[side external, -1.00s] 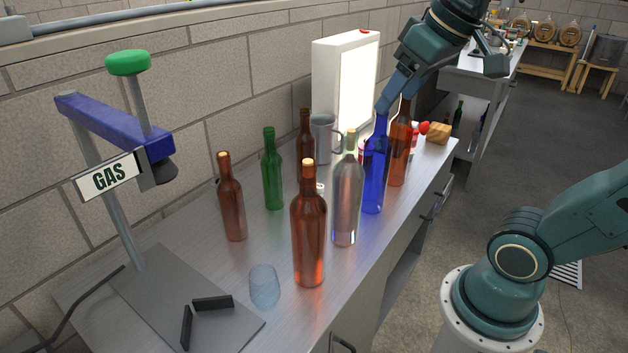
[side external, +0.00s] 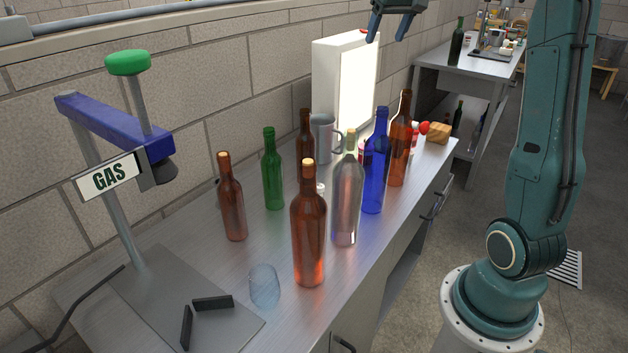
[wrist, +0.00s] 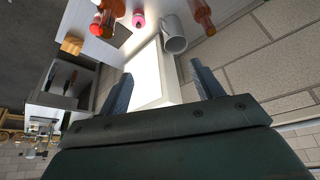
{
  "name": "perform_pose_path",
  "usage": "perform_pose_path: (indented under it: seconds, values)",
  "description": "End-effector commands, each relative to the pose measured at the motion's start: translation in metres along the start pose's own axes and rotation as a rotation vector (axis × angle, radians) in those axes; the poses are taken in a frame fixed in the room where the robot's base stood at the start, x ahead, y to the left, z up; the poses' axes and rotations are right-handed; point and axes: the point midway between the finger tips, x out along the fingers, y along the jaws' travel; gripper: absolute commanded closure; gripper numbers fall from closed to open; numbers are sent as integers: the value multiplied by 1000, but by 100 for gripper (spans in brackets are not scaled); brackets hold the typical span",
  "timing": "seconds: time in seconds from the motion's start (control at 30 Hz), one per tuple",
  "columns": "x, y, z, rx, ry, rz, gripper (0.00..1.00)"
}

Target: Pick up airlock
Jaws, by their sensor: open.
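I cannot pick out the airlock for certain in either view. My gripper (side external: 389,30) is open and empty, high above the bench near the top of the lit white panel (side external: 358,92). In the wrist view my gripper (wrist: 161,72) has its two fingers spread, with the panel (wrist: 150,75) showing between and beyond them. Small red and white items (side external: 415,134) stand at the bench's far end, partly hidden by bottles. A small pink item (wrist: 138,19) shows at the top of the wrist view.
Several bottles stand along the bench, including a blue bottle (side external: 375,165), a clear bottle (side external: 346,205) and a green bottle (side external: 272,175). A grey mug (side external: 323,140) stands by the panel.

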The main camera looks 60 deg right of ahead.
Motion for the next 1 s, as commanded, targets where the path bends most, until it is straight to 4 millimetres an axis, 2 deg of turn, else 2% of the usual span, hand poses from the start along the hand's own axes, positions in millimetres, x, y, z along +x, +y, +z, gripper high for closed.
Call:
perform_pose_path:
  seconds: [0.03, 0.2, 0.4, 0.7, 1.0]
  values:
    - [10, 19, -8, 24, -5, 10, 34]
    - [36, 79, -28, 92, -15, 41, 34]
    - [60, 136, -37, 151, -21, 68, 34]
    - [80, 187, -37, 201, -28, 90, 34]
    - [95, 222, -32, 234, -34, 104, 34]
